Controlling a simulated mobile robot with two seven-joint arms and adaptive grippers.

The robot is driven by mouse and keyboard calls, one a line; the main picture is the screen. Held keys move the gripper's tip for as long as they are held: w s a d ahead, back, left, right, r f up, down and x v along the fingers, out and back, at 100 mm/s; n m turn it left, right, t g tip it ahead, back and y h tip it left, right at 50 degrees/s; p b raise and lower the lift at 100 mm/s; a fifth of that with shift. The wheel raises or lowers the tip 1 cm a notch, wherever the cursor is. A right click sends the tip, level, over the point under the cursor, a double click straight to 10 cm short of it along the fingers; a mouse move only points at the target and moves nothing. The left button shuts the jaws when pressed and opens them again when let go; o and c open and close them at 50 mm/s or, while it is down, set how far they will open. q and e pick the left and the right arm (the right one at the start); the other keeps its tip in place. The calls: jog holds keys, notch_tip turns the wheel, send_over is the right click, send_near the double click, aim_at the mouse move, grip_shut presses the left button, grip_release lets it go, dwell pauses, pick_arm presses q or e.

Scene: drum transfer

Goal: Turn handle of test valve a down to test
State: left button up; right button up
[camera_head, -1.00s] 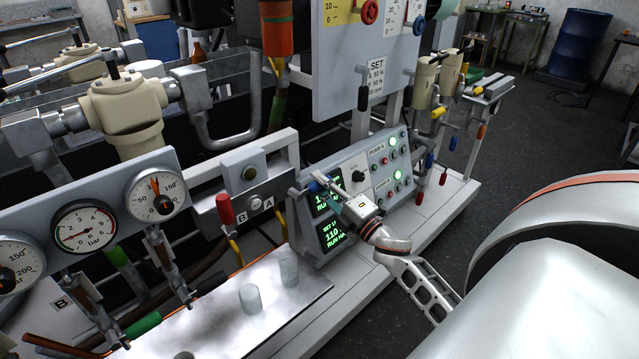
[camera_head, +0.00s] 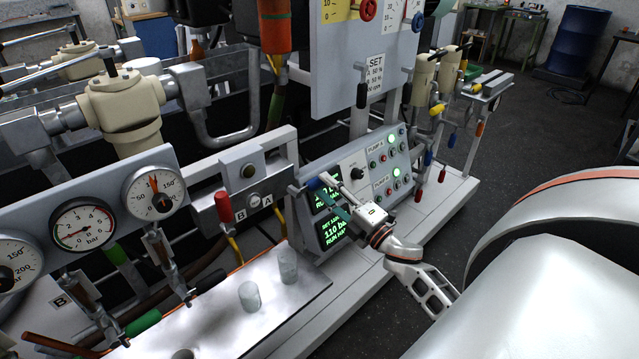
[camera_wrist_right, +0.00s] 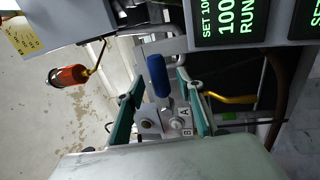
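A blue lever handle (camera_wrist_right: 157,75) stands upright in the right wrist view, above a grey valve block (camera_wrist_right: 150,121) with round knobs and A and B labels. My right gripper (camera_wrist_right: 160,88) is open, its teal-padded fingers on either side of the handle with gaps showing. A red handle (camera_head: 224,207) stands upright beside the B label. My left gripper is not in view.
The pump control panel (camera_head: 375,170) with lit displays is close behind my right gripper. Pressure gauges (camera_head: 154,193) are at the left. Two clear cups (camera_head: 249,296) stand on a metal tray (camera_head: 215,325). An orange handle (camera_wrist_right: 68,76) shows left in the wrist view.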

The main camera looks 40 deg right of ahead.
jog(key=v, duration=0.8)
jog(key=shift+s, duration=0.3)
jog(key=s+a+f+m+g, duration=0.4)
jog(key=s+a+f+m, duration=0.3)
jog(key=a+f, duration=0.5)
jog(key=s+a+f+m+g+y, duration=0.1)
jog(key=s+a+f+m+g, duration=0.4)
jog(key=a+f, duration=0.7)
jog(key=shift+s+a+f+m+g, duration=0.25)
jog(key=shift+s+a+m, duration=0.4)
jog(key=shift+s+m, duration=0.6)
